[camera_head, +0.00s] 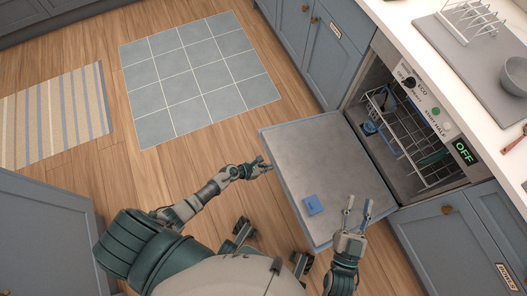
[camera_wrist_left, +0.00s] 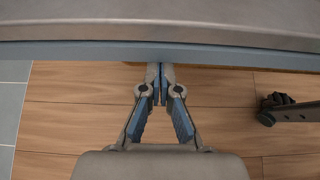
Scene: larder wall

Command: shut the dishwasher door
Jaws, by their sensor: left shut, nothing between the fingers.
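The dishwasher door (camera_head: 325,160) is folded down open, its grey inner face up, in front of the dishwasher (camera_head: 385,90). A blue square (camera_head: 314,204) lies on the door near its front edge. My left gripper (camera_head: 268,166) is shut and empty at the door's left edge. In the left wrist view its fingertips (camera_wrist_left: 161,70) meet the blue-grey edge of the door (camera_wrist_left: 160,52); whether they touch it or reach under it, I cannot tell. My right gripper (camera_head: 358,203) is open and empty over the door's near right corner.
A wire rack (camera_head: 405,140) with dishes sits inside the dishwasher. The counter (camera_head: 400,25) above holds a drying rack (camera_head: 470,18) and a grey bowl (camera_head: 515,76). Blue cabinets flank the dishwasher. The wood floor left of the door is free, with a tiled patch (camera_head: 195,75) and a striped rug (camera_head: 55,115).

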